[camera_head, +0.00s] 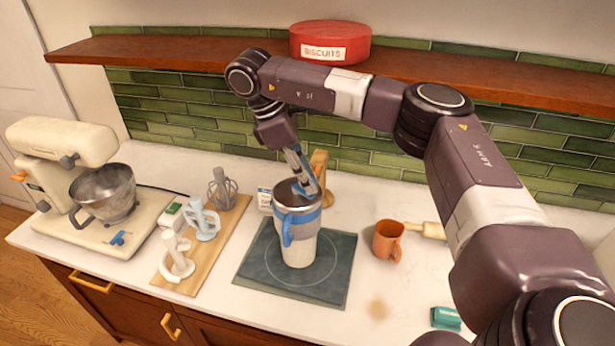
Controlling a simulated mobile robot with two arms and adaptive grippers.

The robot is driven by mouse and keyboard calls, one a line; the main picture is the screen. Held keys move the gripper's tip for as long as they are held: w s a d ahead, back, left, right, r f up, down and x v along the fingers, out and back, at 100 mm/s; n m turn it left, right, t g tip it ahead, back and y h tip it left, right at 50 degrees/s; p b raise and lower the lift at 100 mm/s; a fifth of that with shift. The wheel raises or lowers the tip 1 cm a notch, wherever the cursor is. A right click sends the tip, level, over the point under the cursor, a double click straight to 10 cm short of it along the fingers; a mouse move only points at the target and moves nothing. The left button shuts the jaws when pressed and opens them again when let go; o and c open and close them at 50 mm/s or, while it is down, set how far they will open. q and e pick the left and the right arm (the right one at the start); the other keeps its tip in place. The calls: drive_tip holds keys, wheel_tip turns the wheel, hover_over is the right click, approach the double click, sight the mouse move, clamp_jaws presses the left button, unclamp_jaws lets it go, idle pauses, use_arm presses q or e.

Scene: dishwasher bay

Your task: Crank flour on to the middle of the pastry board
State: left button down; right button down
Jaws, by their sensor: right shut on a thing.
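The pastry board (254,268) is a dark green-grey square with a thin circle drawn on it, on the white counter. A flour sifter (303,247), a pale cup with a blue band and blue side handle, is over the circle; I cannot tell whether it rests on the board or hangs just above it. My right gripper (305,187) reaches down from above and is shut at the sifter's top. Its fingertips and the exact grip are hard to make out. No flour shows clearly on the board. My left gripper is not in view.
A cream stand mixer (65,145) with a metal bowl (103,192) stands at left. An orange mug (388,240), rolling pin (431,230) and green block (446,318) are at right. A shelf with a red biscuit tin (330,40) hangs behind.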

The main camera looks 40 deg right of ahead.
drive_tip(key=c, duration=1.7)
unclamp_jaws()
drive_tip(key=shift+r, duration=0.1)
drive_tip(key=v, duration=1.2)
drive_tip(key=shift+w+a, duration=0.1)
